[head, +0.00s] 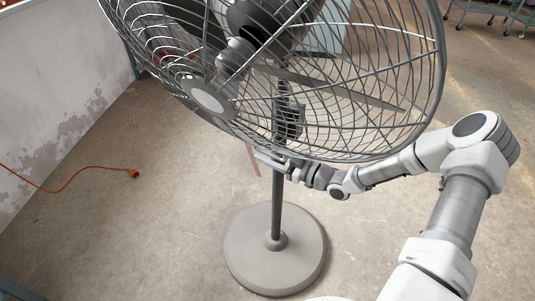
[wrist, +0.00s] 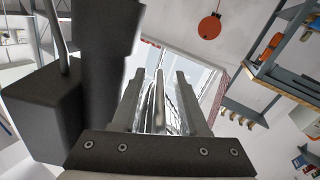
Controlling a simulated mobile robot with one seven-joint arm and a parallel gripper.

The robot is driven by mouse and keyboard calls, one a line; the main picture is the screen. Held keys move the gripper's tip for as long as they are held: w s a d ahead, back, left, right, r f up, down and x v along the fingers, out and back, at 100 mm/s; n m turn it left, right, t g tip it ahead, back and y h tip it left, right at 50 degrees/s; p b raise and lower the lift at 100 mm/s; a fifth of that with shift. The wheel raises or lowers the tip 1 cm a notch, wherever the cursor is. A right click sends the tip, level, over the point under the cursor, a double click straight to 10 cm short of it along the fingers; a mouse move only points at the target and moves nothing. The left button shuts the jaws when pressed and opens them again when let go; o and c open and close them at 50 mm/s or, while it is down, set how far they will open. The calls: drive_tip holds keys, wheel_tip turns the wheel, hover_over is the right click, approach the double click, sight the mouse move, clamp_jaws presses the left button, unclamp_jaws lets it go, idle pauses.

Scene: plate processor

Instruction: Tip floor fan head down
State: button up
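A grey floor fan stands in the head view, its round wire cage (head: 355,150) large across the top, with a pale hub (head: 208,101) facing left and toward me. Its pole (head: 276,205) rises from a round base (head: 275,250). My gripper (head: 266,160) is just under the cage's lower rim, beside the pole; the cage partly hides my wrist. In the wrist view my gripper (wrist: 158,95) has its two fingers apart, with a thin metal bar (wrist: 158,105) between them and gaps on both sides. Dark fan parts (wrist: 105,45) stand close on the left.
An orange cable with a plug (head: 133,173) lies on the floor at left, near a worn wall (head: 50,90). Wheeled stands (head: 490,12) are far back right. The floor around the base is clear. A shelf (wrist: 275,60) shows in the wrist view.

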drive_tip(key=p+v, duration=0.3)
drive_tip(key=v, duration=1.4)
drive_tip(key=shift+s+d+p, duration=0.15)
drive_tip(key=shift+p, duration=0.25)
